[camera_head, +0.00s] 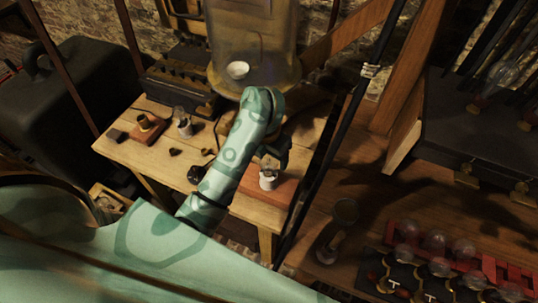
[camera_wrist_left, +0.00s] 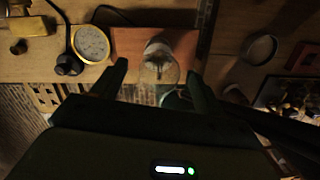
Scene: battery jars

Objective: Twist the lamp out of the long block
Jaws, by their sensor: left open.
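The lamp is a clear glass bulb (camera_wrist_left: 158,70) in a pale socket, seen from above in the left wrist view. It stands on the reddish-brown long block (camera_wrist_left: 126,44). In the head view the pale lamp holder (camera_head: 267,182) shows on the block (camera_head: 285,191) at the right end of the wooden bench, partly under my wrist. My left gripper (camera_head: 272,158) is over it. In the left wrist view my left gripper (camera_wrist_left: 158,70) is open, with one dark finger on each side of the bulb and visible gaps. My right gripper is not in view.
A round pale-faced dial (camera_wrist_left: 91,44) is left of the block. A large glass jar (camera_head: 255,45) stands behind. A dark rod rises right of the bench.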

